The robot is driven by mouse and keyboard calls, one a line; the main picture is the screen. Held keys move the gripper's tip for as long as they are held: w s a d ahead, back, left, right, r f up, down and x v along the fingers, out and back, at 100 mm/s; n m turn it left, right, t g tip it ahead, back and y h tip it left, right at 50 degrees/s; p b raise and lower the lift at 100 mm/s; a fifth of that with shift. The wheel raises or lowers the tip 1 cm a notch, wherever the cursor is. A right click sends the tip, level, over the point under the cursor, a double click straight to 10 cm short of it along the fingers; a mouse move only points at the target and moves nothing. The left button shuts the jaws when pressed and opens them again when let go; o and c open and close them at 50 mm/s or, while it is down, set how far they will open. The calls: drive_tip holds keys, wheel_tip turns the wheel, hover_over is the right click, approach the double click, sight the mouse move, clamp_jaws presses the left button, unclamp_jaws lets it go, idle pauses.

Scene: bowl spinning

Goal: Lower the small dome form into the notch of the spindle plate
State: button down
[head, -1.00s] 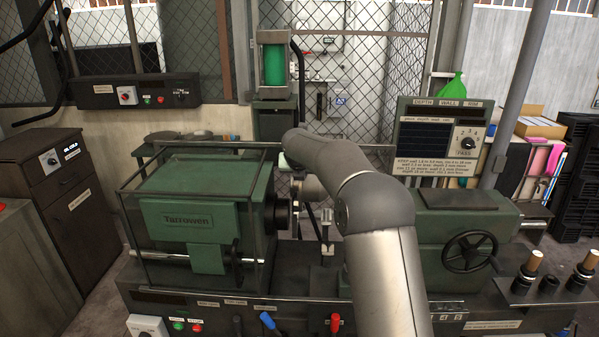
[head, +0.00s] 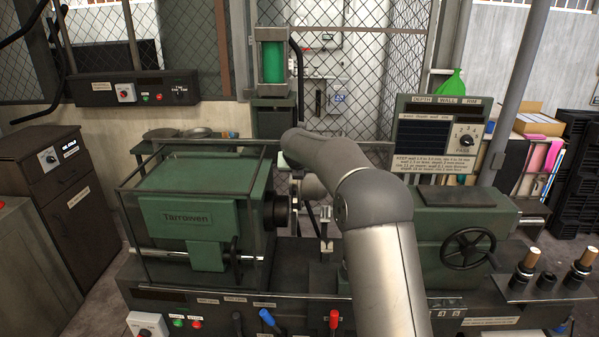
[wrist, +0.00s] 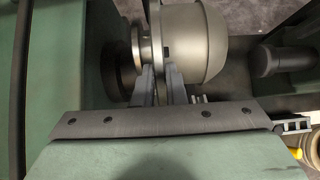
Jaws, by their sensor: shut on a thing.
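The small dome form (wrist: 205,45) is a silver, rounded metal piece, lying sideways with its rounded end to the right in the wrist view. My gripper (wrist: 162,85) is shut on its narrower collar at the left. In the head view, part of the form (head: 313,186) shows just left of my arm, and my gripper is hidden behind the arm. The dark spindle plate (wrist: 118,62) is just left of the form's collar; in the head view the dark spindle end (head: 274,212) faces right. Its notch is not clear, and I cannot tell whether the form touches it.
The green headstock (head: 190,220) stands left of the spindle under a framed guard. The green tailstock (head: 460,220) with a handwheel (head: 467,251) stands to the right. Coloured levers (head: 335,318) line the front. Dark posts with wooden tops (head: 525,268) stand at far right.

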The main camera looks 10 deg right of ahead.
drive_tip(key=shift+f, duration=0.1)
drive_tip(key=shift+f+b, duration=0.45)
drive_tip(key=shift+f, duration=0.4)
drive_tip(key=shift+f, duration=0.1)
drive_tip(key=shift+a+f, duration=0.1)
drive_tip(key=shift+f, duration=0.2)
drive_tip(key=shift+a+f, duration=0.1)
drive_tip(key=shift+f, duration=0.2)
drive_tip(key=shift+f, duration=0.25)
idle(0.4)
drive_tip(key=shift+f, duration=0.35)
drive_tip(key=shift+f, duration=0.35)
drive_tip(key=shift+f, duration=0.2)
idle(0.5)
